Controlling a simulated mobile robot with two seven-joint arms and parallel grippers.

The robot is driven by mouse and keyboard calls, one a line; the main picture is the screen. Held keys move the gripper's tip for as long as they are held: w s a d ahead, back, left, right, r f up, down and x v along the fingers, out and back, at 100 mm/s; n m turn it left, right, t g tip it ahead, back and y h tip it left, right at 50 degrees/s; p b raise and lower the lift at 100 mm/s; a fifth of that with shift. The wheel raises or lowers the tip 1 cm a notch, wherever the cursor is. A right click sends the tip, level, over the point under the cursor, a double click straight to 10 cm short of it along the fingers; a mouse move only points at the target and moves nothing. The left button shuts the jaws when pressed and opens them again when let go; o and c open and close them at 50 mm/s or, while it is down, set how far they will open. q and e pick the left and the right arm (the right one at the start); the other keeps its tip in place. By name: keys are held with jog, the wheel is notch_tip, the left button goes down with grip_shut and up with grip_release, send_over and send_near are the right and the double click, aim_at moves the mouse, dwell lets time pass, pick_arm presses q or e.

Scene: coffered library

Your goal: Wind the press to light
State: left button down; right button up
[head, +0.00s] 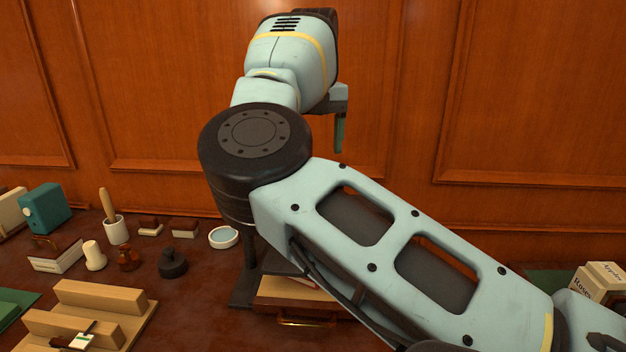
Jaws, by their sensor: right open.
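The press appears to be the dark frame (249,262) standing near the back of the table at centre, partly behind my right arm. A dark book or board (287,266) lies in it above a light wooden block or drawer (292,292) with a brass handle (305,323). The top of the press and any wheel or winding part are hidden by my arm. My right gripper (340,133) is raised high in front of the panelled wall, above the press. One finger shows clearly, pointing down; it is open, with nothing seen in it. My left gripper is out of view.
A white dish (223,237), a black knob-like piece (173,264), a brown bottle (129,259) and a pot with a wooden handle (116,230) stand left of the press. A wooden stand (115,300) is front left. A labelled box (598,284) is far right.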

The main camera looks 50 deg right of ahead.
jog(key=n, duration=1.2)
jog(key=shift+b, duration=0.35)
jog(key=shift+f, duration=3.85)
jog(key=c, duration=1)
jog(key=shift+o, duration=0.2)
